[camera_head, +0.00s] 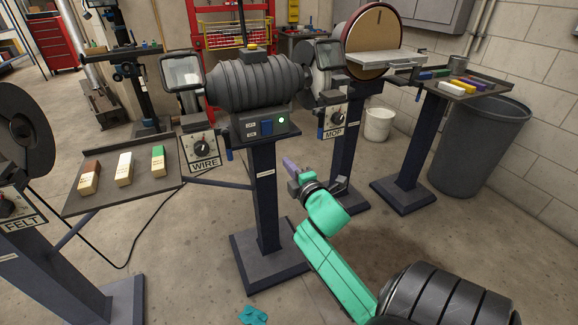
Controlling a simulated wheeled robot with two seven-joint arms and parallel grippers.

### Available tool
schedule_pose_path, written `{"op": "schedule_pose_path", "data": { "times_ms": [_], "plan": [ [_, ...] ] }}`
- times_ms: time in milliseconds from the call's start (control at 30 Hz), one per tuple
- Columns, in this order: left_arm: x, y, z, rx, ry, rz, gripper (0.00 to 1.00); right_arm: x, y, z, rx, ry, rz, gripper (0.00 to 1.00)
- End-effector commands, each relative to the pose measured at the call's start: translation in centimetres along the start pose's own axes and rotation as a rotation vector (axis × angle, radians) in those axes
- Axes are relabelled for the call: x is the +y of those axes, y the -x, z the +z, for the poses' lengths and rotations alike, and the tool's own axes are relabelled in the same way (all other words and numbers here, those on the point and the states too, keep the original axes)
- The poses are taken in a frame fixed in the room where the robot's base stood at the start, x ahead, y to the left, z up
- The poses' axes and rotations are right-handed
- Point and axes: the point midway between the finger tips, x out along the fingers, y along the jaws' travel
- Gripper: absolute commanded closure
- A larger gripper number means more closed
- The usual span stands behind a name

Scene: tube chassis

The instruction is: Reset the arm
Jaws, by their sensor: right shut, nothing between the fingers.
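My right arm, with a teal cover, reaches in from the lower right. My right gripper (292,174) is at its far end, in front of the buffing machine's pedestal and apart from it. Its small jaws are shut and hold nothing; a purple part shows at the tip. My left gripper is not in view.
The bench buffer (258,80) stands ahead on a dark pedestal (266,195), with WIRE and MOP boxes. A tray (150,195) with compound bars is at left. A disc sander (372,40), another tray (495,75) and a grey bin (478,145) are at right. A teal item (253,316) lies low.

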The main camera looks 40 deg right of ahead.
Motion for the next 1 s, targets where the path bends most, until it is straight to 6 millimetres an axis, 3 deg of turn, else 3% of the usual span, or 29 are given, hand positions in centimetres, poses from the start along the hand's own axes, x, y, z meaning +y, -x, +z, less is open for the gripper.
{"op": "schedule_pose_path", "data": {
  "times_ms": [533, 633, 667, 733, 833, 933, 1000],
  "plan": [
    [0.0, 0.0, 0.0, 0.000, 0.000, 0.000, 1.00, -0.1, 0.0, 0.0, 0.000, -0.002, -0.002, 1.00],
    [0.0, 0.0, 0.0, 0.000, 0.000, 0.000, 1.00, -2.5, -0.4, -0.2, 0.004, -0.037, -0.048, 1.00],
    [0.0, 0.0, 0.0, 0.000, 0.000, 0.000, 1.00, -4.0, -0.6, -0.3, 0.006, -0.060, -0.077, 1.00],
    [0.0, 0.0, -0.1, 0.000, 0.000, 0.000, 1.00, -8.9, -0.9, -0.7, 0.008, -0.134, -0.171, 1.00],
    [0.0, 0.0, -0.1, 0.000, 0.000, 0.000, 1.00, -18.2, -0.3, -1.7, -0.007, -0.277, -0.349, 1.00],
    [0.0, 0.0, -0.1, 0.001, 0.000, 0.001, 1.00, -27.5, 2.1, -2.8, -0.046, -0.417, -0.528, 1.00],
    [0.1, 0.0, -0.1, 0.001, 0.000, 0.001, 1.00, -33.6, 4.8, -3.4, -0.090, -0.507, -0.651, 1.00]
  ]
}}
